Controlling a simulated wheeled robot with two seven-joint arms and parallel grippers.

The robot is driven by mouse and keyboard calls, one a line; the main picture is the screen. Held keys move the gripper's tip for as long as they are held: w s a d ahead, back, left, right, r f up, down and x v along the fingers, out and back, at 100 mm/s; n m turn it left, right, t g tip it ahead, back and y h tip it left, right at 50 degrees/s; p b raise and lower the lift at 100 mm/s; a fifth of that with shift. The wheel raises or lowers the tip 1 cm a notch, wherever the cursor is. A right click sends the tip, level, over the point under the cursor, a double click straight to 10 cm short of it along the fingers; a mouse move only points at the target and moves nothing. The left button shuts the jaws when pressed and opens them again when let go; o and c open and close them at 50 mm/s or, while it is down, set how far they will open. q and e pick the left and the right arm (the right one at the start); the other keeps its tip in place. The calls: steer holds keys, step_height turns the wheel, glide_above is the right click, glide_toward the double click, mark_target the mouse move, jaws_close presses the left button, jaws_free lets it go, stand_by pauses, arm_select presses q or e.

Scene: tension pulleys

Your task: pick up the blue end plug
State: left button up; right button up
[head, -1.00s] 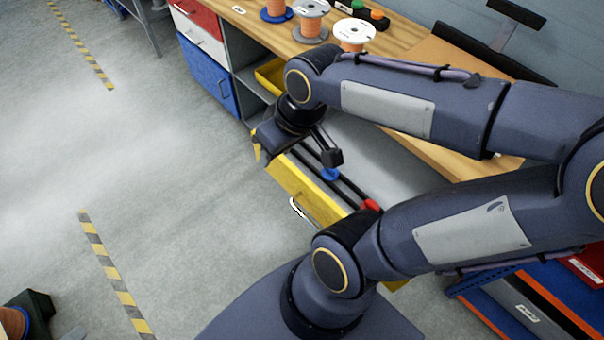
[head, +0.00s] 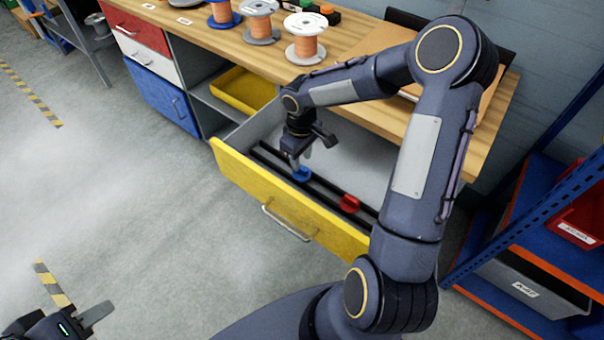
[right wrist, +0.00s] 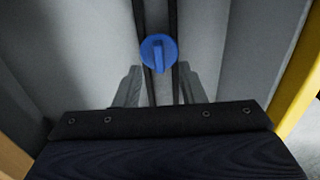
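The blue end plug (head: 301,174) sits on the black rails in the open yellow-fronted drawer (head: 285,203). My right gripper (head: 300,160) reaches down into the drawer just above the plug, fingers pointing down. In the right wrist view the plug (right wrist: 158,52) shows as a blue disc with a raised grip bar, seen beyond and between the two grey fingertips (right wrist: 160,80). These fingers are apart with nothing between them. My left gripper (head: 75,322) is at the lower left corner, away from the drawer, cut by the frame; one grey finger shows clearly.
A red plug-like part (head: 349,203) sits on the same rails to the right of the blue one. Spools (head: 305,38) stand on the wooden worktop (head: 215,38) above. A yellow tray (head: 245,90) lies on the shelf. A blue-orange rack (head: 535,200) stands at right. Open floor lies left.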

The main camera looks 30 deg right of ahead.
mark_target(302, 168)
step_height(302, 168, down, 4)
steer(key=shift+d+f, duration=0.1)
jaws_close()
stand_by(0.4)
